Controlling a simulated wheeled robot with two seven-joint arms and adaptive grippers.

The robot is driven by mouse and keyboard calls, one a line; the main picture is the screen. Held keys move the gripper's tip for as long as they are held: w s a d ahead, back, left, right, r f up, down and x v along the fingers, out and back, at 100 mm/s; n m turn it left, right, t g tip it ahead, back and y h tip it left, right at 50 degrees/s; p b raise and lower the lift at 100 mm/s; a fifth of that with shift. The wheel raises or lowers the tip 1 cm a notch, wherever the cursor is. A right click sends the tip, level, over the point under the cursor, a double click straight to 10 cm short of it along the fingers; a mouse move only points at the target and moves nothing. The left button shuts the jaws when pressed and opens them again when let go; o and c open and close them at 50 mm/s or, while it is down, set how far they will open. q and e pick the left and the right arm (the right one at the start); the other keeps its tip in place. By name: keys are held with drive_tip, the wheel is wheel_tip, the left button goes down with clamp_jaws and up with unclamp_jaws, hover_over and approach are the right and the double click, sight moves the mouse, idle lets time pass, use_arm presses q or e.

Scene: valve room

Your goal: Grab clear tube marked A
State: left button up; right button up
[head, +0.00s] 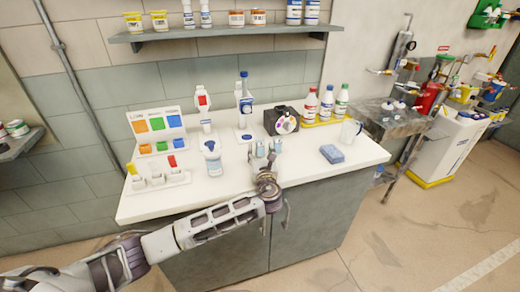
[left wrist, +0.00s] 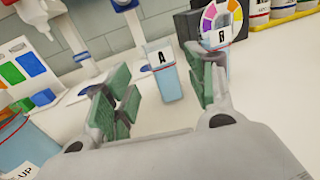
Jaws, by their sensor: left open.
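The clear tube marked A (left wrist: 164,74) stands upright on the white counter, with pale blue contents and a black A on a white label. In the left wrist view it shows between the fingers of my left gripper (left wrist: 160,95), beyond their tips. A similar tube marked B (left wrist: 219,45) stands to its right, partly hidden by the right finger. In the head view tube A (head: 260,149) and tube B (head: 276,146) stand side by side just beyond my left gripper (head: 268,170). My left gripper is open and empty. My right gripper is not in view.
The front right of the counter (head: 315,172) is clear.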

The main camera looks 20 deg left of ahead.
sight(260, 148)
use_arm(q)
drive_tip(key=shift+w, duration=0.1)
drive_tip(key=shift+f+x, duration=0.15)
drive_tip(key=shift+x, duration=1.1)
drive_tip(key=shift+f+x, duration=0.15)
drive_tip(key=shift+x, duration=1.1)
drive_tip(key=c, duration=1.2)
